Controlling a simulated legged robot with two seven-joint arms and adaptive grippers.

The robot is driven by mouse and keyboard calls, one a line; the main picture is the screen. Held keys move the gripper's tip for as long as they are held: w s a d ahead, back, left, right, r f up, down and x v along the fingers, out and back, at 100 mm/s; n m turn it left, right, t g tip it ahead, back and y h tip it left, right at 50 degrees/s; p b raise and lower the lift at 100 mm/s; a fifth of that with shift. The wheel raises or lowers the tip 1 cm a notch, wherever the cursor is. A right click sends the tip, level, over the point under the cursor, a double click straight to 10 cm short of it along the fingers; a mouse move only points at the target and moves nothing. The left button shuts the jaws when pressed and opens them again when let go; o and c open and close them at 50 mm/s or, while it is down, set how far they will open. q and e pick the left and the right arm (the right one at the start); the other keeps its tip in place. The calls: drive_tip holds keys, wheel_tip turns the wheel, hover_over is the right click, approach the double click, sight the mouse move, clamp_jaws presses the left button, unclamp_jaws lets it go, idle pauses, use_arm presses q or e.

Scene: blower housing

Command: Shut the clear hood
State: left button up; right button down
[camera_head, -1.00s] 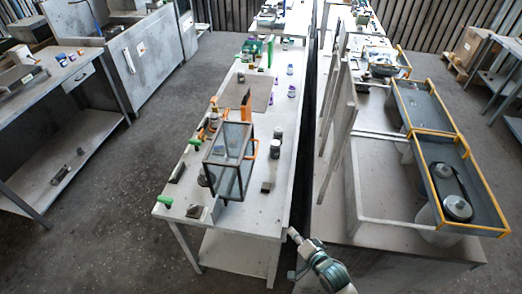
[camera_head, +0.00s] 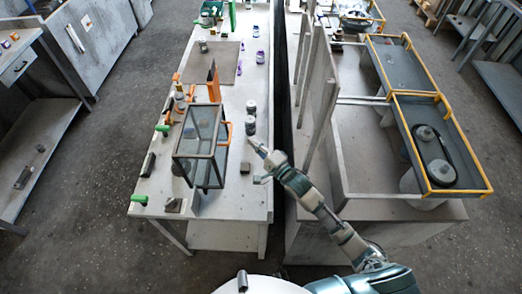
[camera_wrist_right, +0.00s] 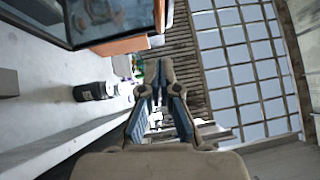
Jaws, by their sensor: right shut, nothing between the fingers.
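The clear hood (camera_head: 207,172) is a glass box with a dark frame on the long white table, with an orange handle (camera_head: 229,134) on its right side. I cannot tell how far open it is. My right gripper (camera_head: 253,142) is over the table's right part, to the right of the handle and apart from it. In the wrist view the right gripper's fingers (camera_wrist_right: 162,68) meet at the tips, with nothing between them. Part of the dark frame (camera_wrist_right: 70,45) and an orange bar (camera_wrist_right: 122,46) show at upper left there. My left gripper is out of view.
Dark-lidded jars (camera_head: 251,125) and a small dark block (camera_head: 245,168) stand right of the hood. Orange and green-handled items lie left of it. A narrow gap separates the table (camera_head: 250,205) from a bench with upright panels (camera_head: 318,95) and yellow-edged trays.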

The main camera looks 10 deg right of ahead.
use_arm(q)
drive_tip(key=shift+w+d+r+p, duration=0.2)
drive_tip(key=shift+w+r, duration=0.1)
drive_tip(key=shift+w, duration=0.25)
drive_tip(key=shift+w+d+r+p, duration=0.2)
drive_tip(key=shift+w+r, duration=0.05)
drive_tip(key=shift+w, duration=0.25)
use_arm(e)
drive_tip(key=w+a+r, duration=0.1)
drive_tip(key=w+a, duration=0.2)
drive_tip(key=a, duration=0.2)
drive_tip(key=shift+w, duration=0.25)
